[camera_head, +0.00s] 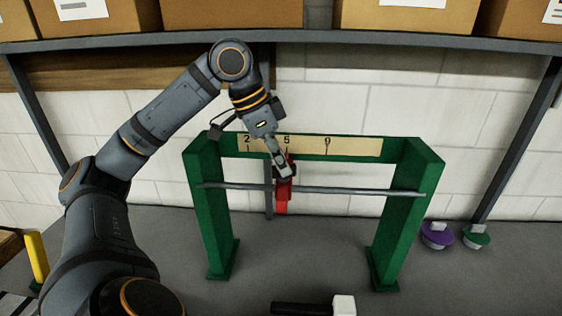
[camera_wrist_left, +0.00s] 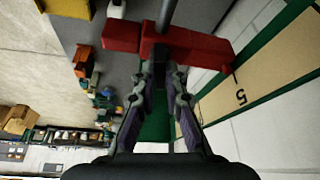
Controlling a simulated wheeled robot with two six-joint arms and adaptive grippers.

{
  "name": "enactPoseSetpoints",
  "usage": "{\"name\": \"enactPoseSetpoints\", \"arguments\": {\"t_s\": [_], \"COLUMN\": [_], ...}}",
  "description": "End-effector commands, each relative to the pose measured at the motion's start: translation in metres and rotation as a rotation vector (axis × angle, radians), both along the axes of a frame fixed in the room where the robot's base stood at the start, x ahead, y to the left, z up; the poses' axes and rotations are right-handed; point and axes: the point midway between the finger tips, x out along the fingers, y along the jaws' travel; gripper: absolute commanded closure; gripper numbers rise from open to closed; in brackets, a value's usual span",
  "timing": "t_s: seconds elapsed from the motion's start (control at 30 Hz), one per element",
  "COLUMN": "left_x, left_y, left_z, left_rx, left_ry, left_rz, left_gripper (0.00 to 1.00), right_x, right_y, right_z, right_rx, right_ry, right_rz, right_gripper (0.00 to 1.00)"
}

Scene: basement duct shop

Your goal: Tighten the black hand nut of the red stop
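The red stop (camera_head: 283,195) sits on a grey rod (camera_head: 345,191) between the posts of a green frame (camera_head: 405,220), below the scale near its 5 mark. My left gripper (camera_head: 284,172) points down at the stop's upper part. In the left wrist view the red stop (camera_wrist_left: 203,47) lies just beyond the fingertips of my left gripper (camera_wrist_left: 163,72). The fingers stand a little apart, around a dark spot. My right gripper is out of view.
A pale scale (camera_head: 355,146) spans the frame's top. A purple round piece (camera_head: 437,238) and a green one (camera_head: 476,238) lie right of the frame. A black-handled, white-headed tool (camera_head: 343,305) lies in front. A shelf (camera_head: 420,43) with boxes runs above. The bench inside the frame is clear.

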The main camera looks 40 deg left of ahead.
Motion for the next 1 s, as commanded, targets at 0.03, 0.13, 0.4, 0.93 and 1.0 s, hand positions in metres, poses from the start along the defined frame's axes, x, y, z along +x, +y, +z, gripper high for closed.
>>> {"name": "enactPoseSetpoints", "arguments": {"t_s": [0.03,0.13,0.4,0.93,1.0], "left_x": [0.0,0.0,0.001,0.002,0.001], "left_y": [0.0,0.0,0.0,0.001,0.001], "left_z": [0.0,0.0,0.003,0.001,0.001], "left_rx": [-0.001,-0.001,-0.005,-0.001,-0.001], "left_ry": [-0.001,-0.002,0.0,-0.002,-0.002], "left_rz": [0.0,0.0,-0.187,-0.284,-0.283], "left_gripper": [1.0,1.0,1.0,0.73,0.66], "right_x": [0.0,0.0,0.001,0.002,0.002], "right_y": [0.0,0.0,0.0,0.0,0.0], "right_z": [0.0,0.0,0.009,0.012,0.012], "right_rx": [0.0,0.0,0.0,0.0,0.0], "right_ry": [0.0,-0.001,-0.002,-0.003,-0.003], "right_rz": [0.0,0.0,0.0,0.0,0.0], "right_gripper": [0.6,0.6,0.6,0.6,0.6]}}
